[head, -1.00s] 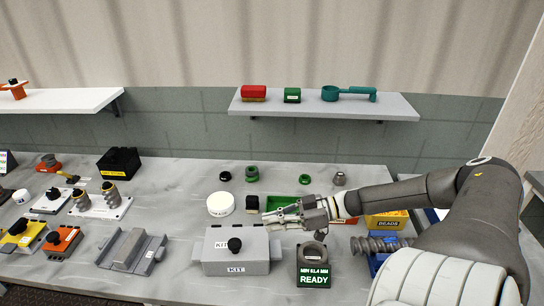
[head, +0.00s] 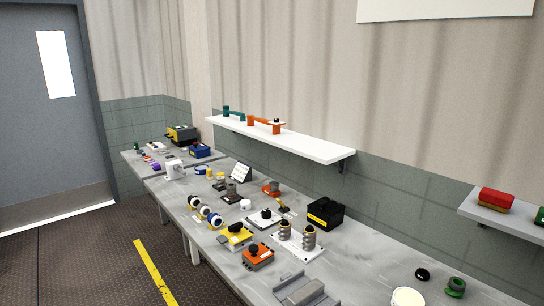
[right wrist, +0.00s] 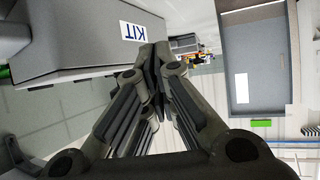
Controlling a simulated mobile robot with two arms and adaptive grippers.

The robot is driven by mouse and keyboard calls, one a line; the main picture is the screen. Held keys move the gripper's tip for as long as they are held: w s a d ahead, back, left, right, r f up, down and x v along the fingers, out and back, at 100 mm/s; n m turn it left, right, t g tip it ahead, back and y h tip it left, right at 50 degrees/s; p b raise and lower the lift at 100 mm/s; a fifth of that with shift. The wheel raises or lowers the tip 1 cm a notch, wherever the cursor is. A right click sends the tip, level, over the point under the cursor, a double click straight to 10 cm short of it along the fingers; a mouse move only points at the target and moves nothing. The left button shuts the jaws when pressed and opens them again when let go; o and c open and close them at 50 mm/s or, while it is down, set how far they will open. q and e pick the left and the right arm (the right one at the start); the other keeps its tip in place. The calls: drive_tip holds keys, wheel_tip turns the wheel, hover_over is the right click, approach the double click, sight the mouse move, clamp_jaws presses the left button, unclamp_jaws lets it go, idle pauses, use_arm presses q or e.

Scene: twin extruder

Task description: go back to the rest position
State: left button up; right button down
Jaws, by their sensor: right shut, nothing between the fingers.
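My right gripper (right wrist: 157,72) shows in the right wrist view, its fingers shut together with nothing between them. A grey box labelled KIT (right wrist: 85,40) is at the upper left of that view, beside the fingertips; I cannot tell the exact gap. Neither arm shows in the head view, and my left gripper is in no view.
The head view shows a long grey workbench (head: 352,268) with several parts. Among them are a black box (head: 325,214), an orange box (head: 258,255) and a grey block (head: 303,290). A white shelf (head: 290,140) is above. Dark floor (head: 90,250) lies left, before a door (head: 45,120).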

drive_tip(key=s+a+r+m+g+h, duration=0.1)
drive_tip(key=s+a+g+h, duration=0.1)
drive_tip(key=s+a+g, duration=0.45)
drive_tip(key=s+a+r+m+g+h, duration=0.15)
drive_tip(key=s+a, duration=0.25)
drive_tip(key=s, duration=0.5)
wheel_tip(320, 180, down, 30)
drive_tip(key=r+g+b, duration=0.1)
drive_tip(key=b, duration=0.3)
drive_tip(key=s+d+f+b, duration=0.1)
drive_tip(key=s+f+b, duration=0.1)
drive_tip(key=s+f, duration=0.7)
drive_tip(key=s+d+f+g+h+b, duration=0.1)
drive_tip(key=s+f+b, duration=0.1)
drive_tip(key=s+f, duration=0.7)
wheel_tip(320, 180, down, 5)
drive_tip(key=shift+s+d+r, duration=0.15)
drive_tip(key=shift+d+r, duration=0.05)
drive_tip(key=shift+d, duration=0.2)
